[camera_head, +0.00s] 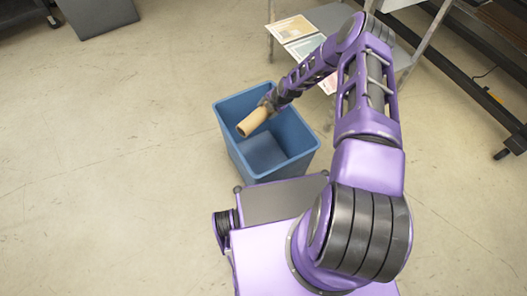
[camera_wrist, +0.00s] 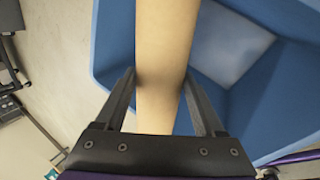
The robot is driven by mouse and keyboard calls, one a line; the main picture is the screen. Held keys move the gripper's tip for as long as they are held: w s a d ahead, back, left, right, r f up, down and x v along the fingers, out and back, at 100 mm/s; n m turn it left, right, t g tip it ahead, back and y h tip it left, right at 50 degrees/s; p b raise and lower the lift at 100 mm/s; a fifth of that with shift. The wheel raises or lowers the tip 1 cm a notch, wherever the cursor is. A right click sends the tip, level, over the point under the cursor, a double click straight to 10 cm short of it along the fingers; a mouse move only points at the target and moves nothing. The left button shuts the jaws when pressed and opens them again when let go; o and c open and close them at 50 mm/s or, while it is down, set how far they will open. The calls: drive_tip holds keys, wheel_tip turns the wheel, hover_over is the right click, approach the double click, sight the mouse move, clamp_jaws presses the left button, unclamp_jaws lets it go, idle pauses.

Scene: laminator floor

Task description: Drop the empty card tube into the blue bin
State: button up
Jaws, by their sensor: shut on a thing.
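The card tube (camera_head: 252,122) is a tan cylinder held by my gripper (camera_head: 268,105) over the opening of the blue bin. In the wrist view the tube (camera_wrist: 166,55) runs up between the two dark fingers of my gripper (camera_wrist: 160,85), which are shut on its sides. The blue bin (camera_head: 233,150) stands on the floor in front of my base, and its visible inside looks empty. In the wrist view the bin (camera_wrist: 115,45) lies below and behind the tube, with its pale floor showing at the upper right.
A grey table (camera_head: 335,18) with several coloured sheets (camera_head: 290,28) stands behind the bin. A dark metal frame (camera_head: 470,50) is at the right. A grey box (camera_head: 98,15) stands at the upper left. The floor (camera_head: 110,140) left of the bin is clear.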

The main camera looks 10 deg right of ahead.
drive_tip(key=o, duration=1)
drive_tip(key=shift+c, duration=0.2)
drive_tip(key=p+v, duration=0.3)
drive_tip(key=v, duration=1.4)
drive_tip(key=shift+r, duration=0.25)
